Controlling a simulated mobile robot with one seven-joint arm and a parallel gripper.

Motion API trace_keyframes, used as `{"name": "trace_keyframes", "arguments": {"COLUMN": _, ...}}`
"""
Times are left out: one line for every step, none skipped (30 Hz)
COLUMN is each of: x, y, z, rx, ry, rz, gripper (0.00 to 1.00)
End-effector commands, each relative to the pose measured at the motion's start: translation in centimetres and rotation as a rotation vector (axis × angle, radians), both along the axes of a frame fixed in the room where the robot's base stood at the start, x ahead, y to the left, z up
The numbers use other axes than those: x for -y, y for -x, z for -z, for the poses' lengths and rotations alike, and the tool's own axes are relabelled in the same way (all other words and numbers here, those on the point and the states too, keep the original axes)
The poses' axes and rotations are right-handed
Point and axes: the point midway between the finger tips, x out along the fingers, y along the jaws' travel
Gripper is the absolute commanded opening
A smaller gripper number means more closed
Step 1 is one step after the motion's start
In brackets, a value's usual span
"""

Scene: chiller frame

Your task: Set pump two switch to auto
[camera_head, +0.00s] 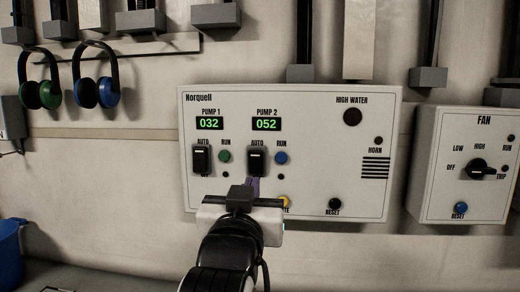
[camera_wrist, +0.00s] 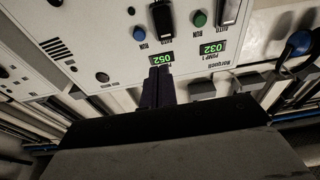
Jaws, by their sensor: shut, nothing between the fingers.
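The grey-white Norquell panel (camera_head: 310,150) is on the wall. Its pump 2 switch (camera_head: 256,161) is a black lever under the lit 052 display (camera_head: 266,124), with AUTO printed above it. Which way its lever is tipped is hard to tell. My gripper (camera_head: 253,181) is shut and empty, its purple fingers just below the switch; contact cannot be made out. In the wrist view the panel appears upside down, with the pump 2 switch (camera_wrist: 164,20) beyond the tips of my gripper (camera_wrist: 160,70), which overlap the display's edge. My wrist hides the panel's lower part.
The pump 1 switch (camera_head: 202,160) and green run button (camera_head: 224,156) are at left. The blue run button (camera_head: 281,158) is close right of the pump 2 switch. A yellow button (camera_head: 285,202) is partly hidden below. The fan box (camera_head: 465,165) is at right; headphones (camera_head: 96,80) hang upper left.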

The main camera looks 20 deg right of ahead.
Motion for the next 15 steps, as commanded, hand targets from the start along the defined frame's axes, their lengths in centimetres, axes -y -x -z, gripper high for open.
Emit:
{"name": "trace_keyframes", "arguments": {"x": 0.2, "y": -0.5, "z": -0.6, "rx": -0.006, "ry": -0.001, "rz": 0.000, "gripper": 0.00}}
{"name": "trace_keyframes", "arguments": {"x": 0.3, "y": -0.7, "z": -0.7, "rx": -0.005, "ry": -0.001, "rz": 0.000, "gripper": 0.00}}
{"name": "trace_keyframes", "arguments": {"x": 0.5, "y": -1.2, "z": -0.5, "rx": -0.006, "ry": -0.001, "rz": 0.000, "gripper": 0.00}}
{"name": "trace_keyframes", "arguments": {"x": 0.9, "y": -1.9, "z": -0.4, "rx": -0.004, "ry": -0.001, "rz": 0.001, "gripper": 0.00}}
{"name": "trace_keyframes", "arguments": {"x": 1.1, "y": -2.6, "z": -0.5, "rx": -0.004, "ry": -0.002, "rz": 0.002, "gripper": 0.00}}
{"name": "trace_keyframes", "arguments": {"x": 1.5, "y": -3.4, "z": -0.6, "rx": -0.004, "ry": -0.002, "rz": 0.002, "gripper": 0.00}}
{"name": "trace_keyframes", "arguments": {"x": 1.4, "y": -3.3, "z": -1.1, "rx": -0.003, "ry": -0.001, "rz": 0.001, "gripper": 0.00}}
{"name": "trace_keyframes", "arguments": {"x": 1.5, "y": -3.4, "z": -1.2, "rx": -0.004, "ry": -0.002, "rz": 0.001, "gripper": 0.00}}
{"name": "trace_keyframes", "arguments": {"x": 1.5, "y": -3.6, "z": -1.2, "rx": -0.003, "ry": 0.000, "rz": 0.001, "gripper": 0.00}}
{"name": "trace_keyframes", "arguments": {"x": 1.5, "y": -3.7, "z": -1.2, "rx": -0.003, "ry": -0.001, "rz": 0.002, "gripper": 0.00}}
{"name": "trace_keyframes", "arguments": {"x": 1.6, "y": -3.8, "z": -1.3, "rx": -0.004, "ry": -0.001, "rz": 0.002, "gripper": 0.00}}
{"name": "trace_keyframes", "arguments": {"x": 1.6, "y": -4.0, "z": -1.3, "rx": -0.003, "ry": 0.000, "rz": 0.002, "gripper": 0.00}}
{"name": "trace_keyframes", "arguments": {"x": 1.7, "y": -4.1, "z": -1.3, "rx": -0.004, "ry": 0.000, "rz": 0.002, "gripper": 0.00}}
{"name": "trace_keyframes", "arguments": {"x": 1.7, "y": -4.2, "z": -1.3, "rx": -0.003, "ry": 0.000, "rz": 0.002, "gripper": 0.00}}
{"name": "trace_keyframes", "arguments": {"x": 1.8, "y": -4.3, "z": -1.3, "rx": -0.004, "ry": 0.000, "rz": 0.002, "gripper": 0.00}}
